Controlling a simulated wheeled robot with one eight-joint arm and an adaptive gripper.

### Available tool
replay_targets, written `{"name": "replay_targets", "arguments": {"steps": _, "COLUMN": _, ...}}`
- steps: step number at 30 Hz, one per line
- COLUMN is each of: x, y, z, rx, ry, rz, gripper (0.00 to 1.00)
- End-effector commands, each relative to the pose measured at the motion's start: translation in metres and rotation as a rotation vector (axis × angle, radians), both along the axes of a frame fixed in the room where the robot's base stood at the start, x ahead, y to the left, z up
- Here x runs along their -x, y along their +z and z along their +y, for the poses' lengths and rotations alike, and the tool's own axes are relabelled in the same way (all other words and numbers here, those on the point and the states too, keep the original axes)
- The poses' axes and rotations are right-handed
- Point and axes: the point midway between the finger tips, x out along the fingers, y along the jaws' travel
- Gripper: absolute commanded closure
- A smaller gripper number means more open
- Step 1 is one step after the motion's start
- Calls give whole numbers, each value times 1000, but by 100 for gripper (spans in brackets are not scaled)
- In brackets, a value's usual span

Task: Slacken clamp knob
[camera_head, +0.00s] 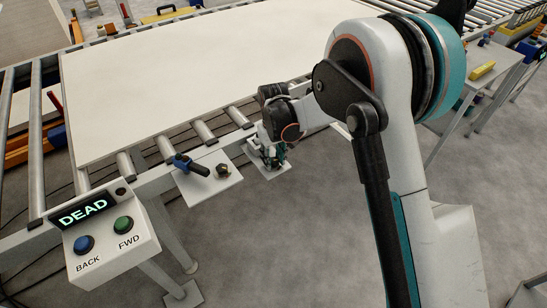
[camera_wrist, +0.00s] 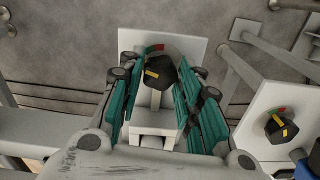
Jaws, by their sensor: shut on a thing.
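A black knob (camera_wrist: 158,74) with a yellow bar stands on a white plate (camera_wrist: 190,45) in the wrist view. A red mark and a grey arc show on the plate behind it. My gripper (camera_wrist: 158,68) has its teal fingers on either side of this knob, shut on it. In the head view my gripper (camera_head: 272,156) points down over the small white plate (camera_head: 268,173) at the conveyor's near edge, and hides the knob.
A control box (camera_head: 110,240) reads DEAD, with BACK and FWD buttons. A large pale board (camera_head: 180,75) lies on the rollers. The floor at front is clear.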

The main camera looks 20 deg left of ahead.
Motion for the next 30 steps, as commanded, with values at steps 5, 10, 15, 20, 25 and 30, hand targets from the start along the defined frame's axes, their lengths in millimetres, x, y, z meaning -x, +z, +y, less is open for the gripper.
{"name": "replay_targets", "arguments": {"steps": 5, "x": 0, "y": 0, "z": 0, "rx": 0, "ry": -1, "rz": 0, "gripper": 56}}
{"name": "replay_targets", "arguments": {"steps": 10, "x": 0, "y": 0, "z": 0, "rx": 0, "ry": -1, "rz": 0, "gripper": 47}}
{"name": "replay_targets", "arguments": {"steps": 15, "x": 0, "y": 0, "z": 0, "rx": 0, "ry": -1, "rz": 0, "gripper": 47}}
{"name": "replay_targets", "arguments": {"steps": 20, "x": 0, "y": 8, "z": 0, "rx": 0, "ry": -1, "rz": 0, "gripper": 47}}
{"name": "replay_targets", "arguments": {"steps": 25, "x": 0, "y": 36, "z": 0, "rx": 0, "ry": -1, "rz": 0, "gripper": 47}}
{"name": "replay_targets", "arguments": {"steps": 30, "x": 0, "y": 72, "z": 0, "rx": 0, "ry": -1, "rz": 0, "gripper": 47}}
